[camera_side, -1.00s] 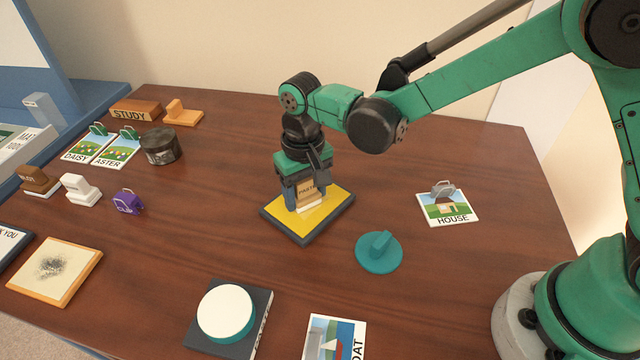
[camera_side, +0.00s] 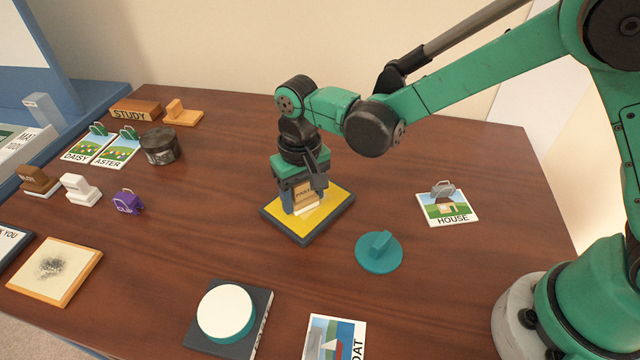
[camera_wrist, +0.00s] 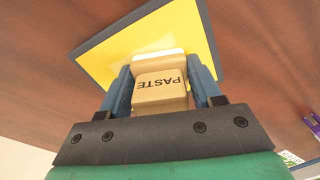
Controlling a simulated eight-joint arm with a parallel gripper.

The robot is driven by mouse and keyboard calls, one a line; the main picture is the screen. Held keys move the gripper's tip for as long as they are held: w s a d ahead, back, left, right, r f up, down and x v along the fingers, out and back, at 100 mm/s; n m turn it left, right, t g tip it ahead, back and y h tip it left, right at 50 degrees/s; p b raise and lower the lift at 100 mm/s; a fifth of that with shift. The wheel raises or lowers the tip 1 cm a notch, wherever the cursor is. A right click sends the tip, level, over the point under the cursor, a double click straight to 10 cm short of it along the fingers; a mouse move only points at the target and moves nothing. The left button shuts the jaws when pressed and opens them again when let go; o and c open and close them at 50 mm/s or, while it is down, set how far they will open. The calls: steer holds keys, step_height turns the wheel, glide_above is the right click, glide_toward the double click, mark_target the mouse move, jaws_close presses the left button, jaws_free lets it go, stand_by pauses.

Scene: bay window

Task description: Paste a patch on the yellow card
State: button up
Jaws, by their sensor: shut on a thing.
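The yellow card (camera_side: 333,203) lies on a dark grey base on the table, left of the middle. It also shows in the wrist view (camera_wrist: 120,47), with its dark border. My gripper (camera_side: 303,198) points down over the card and is shut on a tan block marked PASTE (camera_wrist: 160,88), which has a pale pad at its lower end. In the side view the PASTE block (camera_side: 306,192) is at the card's left-middle part. I cannot tell whether its pad touches the card. The fingers hide part of the card.
A teal disc with a handle (camera_side: 379,253) lies right of the card, with a HOUSE card (camera_side: 448,207) farther right. A round white-topped pad (camera_side: 226,312) stands in front. Several stamps and a dark round tin (camera_side: 160,146) are at left. The table behind the card is clear.

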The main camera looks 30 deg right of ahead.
steer(key=shift+s+a, duration=0.1)
steer(key=shift+a, duration=0.45)
steer(key=shift+s+a, duration=0.25)
steer(key=shift+a, duration=0.45)
step_height(320, 180, up, 8)
steer(key=shift+r, duration=0.15)
steer(key=shift+f, duration=0.25)
